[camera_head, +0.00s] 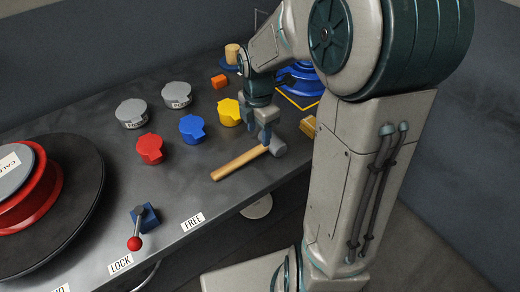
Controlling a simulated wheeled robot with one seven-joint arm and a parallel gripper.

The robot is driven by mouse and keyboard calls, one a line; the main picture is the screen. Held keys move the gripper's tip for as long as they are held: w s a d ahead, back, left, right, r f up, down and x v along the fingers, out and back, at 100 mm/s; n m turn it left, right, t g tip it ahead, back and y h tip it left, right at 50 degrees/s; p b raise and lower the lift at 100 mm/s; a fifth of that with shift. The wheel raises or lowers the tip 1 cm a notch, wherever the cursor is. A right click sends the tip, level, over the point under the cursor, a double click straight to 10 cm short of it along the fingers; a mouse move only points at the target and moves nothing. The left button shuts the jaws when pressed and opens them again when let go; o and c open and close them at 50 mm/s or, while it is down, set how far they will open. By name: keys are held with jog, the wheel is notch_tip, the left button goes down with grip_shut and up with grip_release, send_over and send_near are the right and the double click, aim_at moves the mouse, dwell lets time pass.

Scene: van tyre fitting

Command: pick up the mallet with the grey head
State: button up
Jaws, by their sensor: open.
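The mallet lies on the dark bench top near its front edge, with a light wooden handle (238,164) pointing to the lower left and a grey head (277,147) at the right end. My gripper (265,138) points down over the mallet, close to where the handle meets the head. Its jaws are open. The fingertips overlap the handle in this view, and I cannot tell whether they touch it or straddle it. Part of the handle near the head is hidden by the fingers.
A wooden block (308,126) lies to the right. A red-knobbed lever (135,242) and a round turntable (85,205) are at left. Bench between lever and mallet is clear.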

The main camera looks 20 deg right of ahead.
aim_at(260, 147)
jog(key=f, duration=0.6)
jog(key=shift+s+b, duration=0.25)
jog(key=shift+b, duration=0.05)
jog(key=shift+r, duration=0.1)
grip_shut()
